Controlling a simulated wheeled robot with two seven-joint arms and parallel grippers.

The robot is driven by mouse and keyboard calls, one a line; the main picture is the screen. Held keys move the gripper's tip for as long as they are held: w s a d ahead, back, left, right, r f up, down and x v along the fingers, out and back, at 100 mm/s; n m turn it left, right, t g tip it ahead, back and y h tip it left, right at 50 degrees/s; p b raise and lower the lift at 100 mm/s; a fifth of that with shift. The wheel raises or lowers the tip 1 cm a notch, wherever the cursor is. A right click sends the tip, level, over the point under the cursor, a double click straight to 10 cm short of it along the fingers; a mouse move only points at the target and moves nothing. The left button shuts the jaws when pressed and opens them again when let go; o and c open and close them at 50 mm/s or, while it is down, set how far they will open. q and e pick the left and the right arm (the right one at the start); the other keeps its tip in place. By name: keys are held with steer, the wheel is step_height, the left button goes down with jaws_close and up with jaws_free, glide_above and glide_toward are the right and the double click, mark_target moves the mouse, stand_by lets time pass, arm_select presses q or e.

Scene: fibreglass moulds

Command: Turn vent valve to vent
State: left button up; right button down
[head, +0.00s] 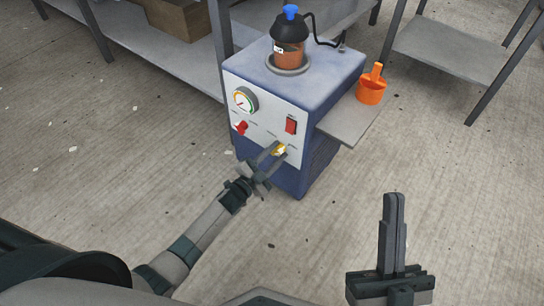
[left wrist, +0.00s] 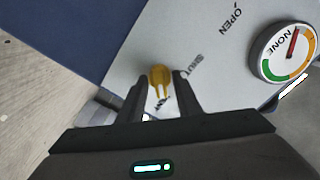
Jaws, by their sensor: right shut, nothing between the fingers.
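A yellow valve handle (head: 281,149) sits low on the white front panel of a blue machine. My left gripper (head: 273,154) is at it, fingers apart. In the left wrist view the yellow handle (left wrist: 160,78) shows between the open fingertips (left wrist: 159,77), with a small gap on each side; I cannot tell whether they touch it. The words OPEN and SHUT are printed on the panel nearby. A red knob (head: 240,128) is below the gauge. Which handle is the vent valve is too small to read. My right gripper (head: 393,196) is shut and empty, away from the machine.
A round gauge (head: 245,100) and a red switch (head: 291,126) share the panel. A dark-capped jar (head: 289,54) with a hose stands on top. An orange cup (head: 371,88) is on the side shelf (head: 348,130). The floor (head: 440,150) in front is clear.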

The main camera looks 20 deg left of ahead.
arm_select(q)
steer(key=shift+s, duration=0.1)
